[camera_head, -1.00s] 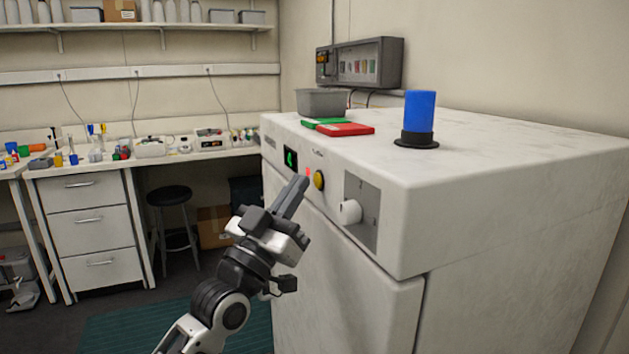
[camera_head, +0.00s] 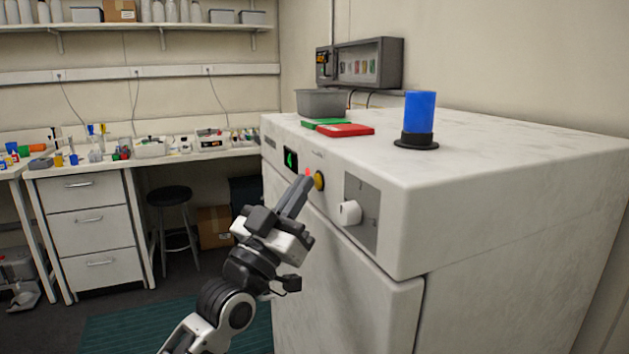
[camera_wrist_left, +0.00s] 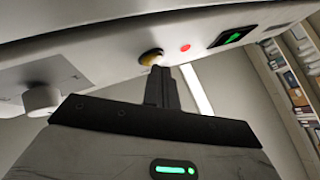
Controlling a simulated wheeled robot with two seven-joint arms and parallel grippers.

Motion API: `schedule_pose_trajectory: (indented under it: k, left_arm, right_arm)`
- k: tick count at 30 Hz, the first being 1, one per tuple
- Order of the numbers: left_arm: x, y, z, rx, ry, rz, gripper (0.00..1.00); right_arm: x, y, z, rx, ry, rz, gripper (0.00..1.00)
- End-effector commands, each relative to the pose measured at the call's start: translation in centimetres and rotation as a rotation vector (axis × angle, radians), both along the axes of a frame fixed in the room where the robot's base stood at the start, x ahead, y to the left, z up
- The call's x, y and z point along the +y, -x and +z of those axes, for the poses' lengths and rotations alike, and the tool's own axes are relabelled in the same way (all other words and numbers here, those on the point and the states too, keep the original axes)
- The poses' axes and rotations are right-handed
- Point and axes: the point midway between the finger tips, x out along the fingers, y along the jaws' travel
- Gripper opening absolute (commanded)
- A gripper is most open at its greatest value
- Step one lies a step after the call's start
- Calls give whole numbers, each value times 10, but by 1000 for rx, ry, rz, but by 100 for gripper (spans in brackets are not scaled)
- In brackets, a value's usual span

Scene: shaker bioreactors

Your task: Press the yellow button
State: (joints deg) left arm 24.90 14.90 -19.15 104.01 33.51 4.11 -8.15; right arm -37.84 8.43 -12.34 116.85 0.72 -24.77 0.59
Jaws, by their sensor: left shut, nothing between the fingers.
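The yellow button (camera_head: 319,180) is on the front panel of the white shaker machine (camera_head: 480,200), between a small red light and a white knob. It also shows in the left wrist view (camera_wrist_left: 151,57). My left gripper (camera_head: 306,180) is shut and empty. Its fingertips are right at the button, and in the left wrist view they overlap the button's lower edge. I cannot tell whether they touch it or whether the button is pushed in. My right gripper is not in view.
The white knob (camera_head: 350,212) sits right of the button, and a green-lit display (camera_head: 291,158) sits left of it. On the machine's top stand a blue cylinder (camera_head: 419,112), a grey bin (camera_head: 321,102) and red and green flat pieces. A stool (camera_head: 172,197) stands behind.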

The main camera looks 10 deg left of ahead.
Motion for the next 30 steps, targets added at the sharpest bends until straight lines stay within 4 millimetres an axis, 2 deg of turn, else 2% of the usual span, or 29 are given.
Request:
schedule_pose_trajectory:
  k: [22, 30]
  left_arm:
    - [-4, -3, 0, 0, -1, 1, 0]
    - [3, 2, 0, 1, -1, 1, 0]
  right_arm:
    - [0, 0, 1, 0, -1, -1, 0]
    - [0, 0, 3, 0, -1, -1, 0]
